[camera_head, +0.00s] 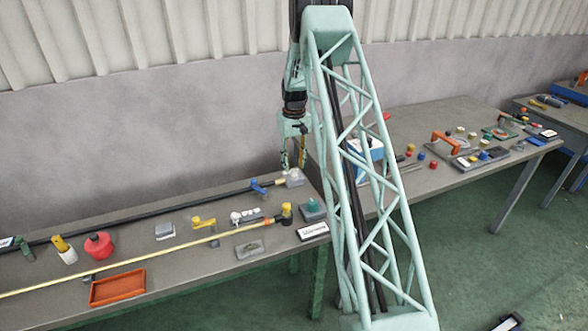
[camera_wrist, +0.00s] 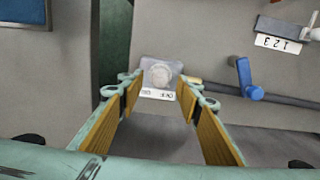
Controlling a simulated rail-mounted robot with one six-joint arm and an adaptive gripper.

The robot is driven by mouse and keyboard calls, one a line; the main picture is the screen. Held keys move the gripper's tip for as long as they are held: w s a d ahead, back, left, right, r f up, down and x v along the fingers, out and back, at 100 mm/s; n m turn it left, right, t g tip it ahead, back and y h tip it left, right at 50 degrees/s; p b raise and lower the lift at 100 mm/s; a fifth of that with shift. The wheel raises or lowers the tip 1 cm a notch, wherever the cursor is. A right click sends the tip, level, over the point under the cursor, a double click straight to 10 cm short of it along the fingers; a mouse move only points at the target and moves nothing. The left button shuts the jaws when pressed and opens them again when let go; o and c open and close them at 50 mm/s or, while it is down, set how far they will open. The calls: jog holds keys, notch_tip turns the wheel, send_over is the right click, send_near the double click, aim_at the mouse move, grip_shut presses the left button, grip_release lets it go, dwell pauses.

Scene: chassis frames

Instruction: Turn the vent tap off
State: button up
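A blue lever tap (camera_head: 258,187) sits on the dark pipe along the back of the left bench. In the wrist view the blue lever (camera_wrist: 243,76) lies across the pipe, to the right of my fingers. A pale round knob (camera_wrist: 161,75) on a grey block with a small white label shows between and beyond my fingertips; the block (camera_head: 293,178) is at the pipe's right end. I cannot tell which is labelled the vent tap. My gripper (camera_wrist: 162,90) is open and empty. In the head view my gripper (camera_head: 293,160) points down above the block, apart from it.
A yellow lever (camera_head: 203,223) and a yellow-topped post (camera_head: 287,212) stand nearer the bench front. A red pot (camera_head: 98,246) and an orange tray (camera_head: 117,287) are at left. My lattice column hides part of the bench. A second bench (camera_head: 400,125) with several parts is right.

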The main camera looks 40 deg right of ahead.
aim_at(294, 170)
notch_tip(294, 170, up, 9)
dwell(0.5)
dwell(0.6)
